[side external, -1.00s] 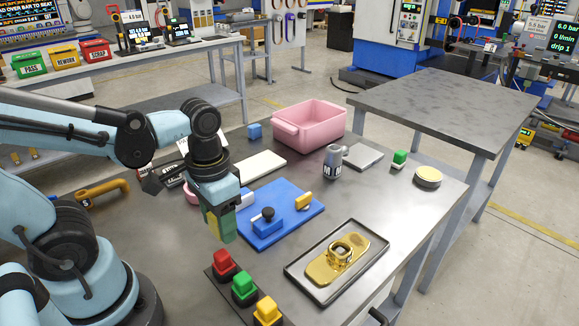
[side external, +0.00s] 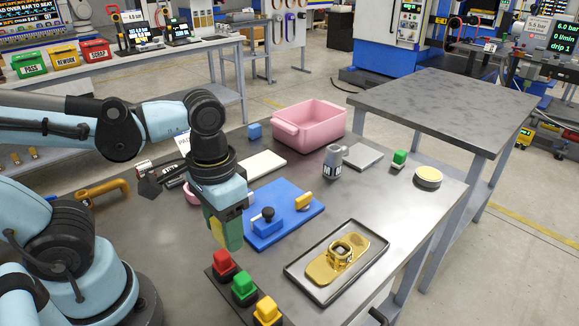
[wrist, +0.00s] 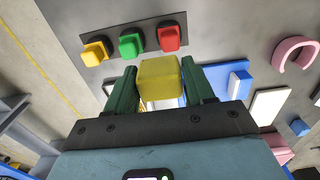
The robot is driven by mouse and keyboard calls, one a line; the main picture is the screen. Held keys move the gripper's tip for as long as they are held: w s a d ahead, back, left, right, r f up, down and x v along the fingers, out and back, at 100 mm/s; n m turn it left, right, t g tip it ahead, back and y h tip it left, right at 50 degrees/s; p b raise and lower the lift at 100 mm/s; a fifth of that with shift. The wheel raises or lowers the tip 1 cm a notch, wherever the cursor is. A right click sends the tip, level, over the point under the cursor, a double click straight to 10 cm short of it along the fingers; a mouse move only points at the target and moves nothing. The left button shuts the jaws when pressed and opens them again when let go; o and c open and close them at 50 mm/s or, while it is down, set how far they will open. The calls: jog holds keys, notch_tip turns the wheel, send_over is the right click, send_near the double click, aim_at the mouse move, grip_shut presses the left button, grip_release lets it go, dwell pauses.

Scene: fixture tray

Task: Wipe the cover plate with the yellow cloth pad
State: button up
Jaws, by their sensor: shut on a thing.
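My gripper (side external: 226,234) hangs above the table in the side view, left of the blue fixture. Its green fingers are shut on the yellow cloth pad (wrist: 160,80), a block clear between the fingertips in the wrist view. In the side view the fingers mostly hide the pad. Several flat pieces could be the cover plate: a grey plate (side external: 362,157) behind the grey bottle, a white plate (side external: 260,166) behind the blue fixture, and a gold plate (side external: 322,270) in a dark-rimmed tray (side external: 297,270). I cannot tell which it is. My gripper is apart from all three.
Red (side external: 223,262), green (side external: 244,287) and yellow (side external: 267,309) blocks stand just below my gripper. The blue fixture (side external: 275,232) with a black knob lies to the right. A pink bin (side external: 318,128) and grey bottle (side external: 333,163) stand farther back. The right table (side external: 440,105) is bare.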

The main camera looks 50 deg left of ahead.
jog(key=shift+w+d+r, duration=0.15)
jog(key=shift+w+r, duration=0.1)
jog(key=shift+w, duration=0.2)
jog(key=w+d+r, duration=0.3)
jog(key=w+d, duration=0.1)
jog(key=w, duration=0.6)
send_over(364, 246)
notch_tip(364, 246, down, 6)
jog(key=shift+f, duration=3.2)
jog(key=shift+a+f, duration=0.25)
jog(key=shift+a, duration=0.4)
jog(key=shift+a+f, duration=0.25)
jog(key=shift+a, duration=0.4)
jog(key=shift+a+r, duration=0.1)
jog(key=shift+a, duration=0.65)
jog(key=shift+d, duration=2.05)
notch_tip(364, 246, up, 8)
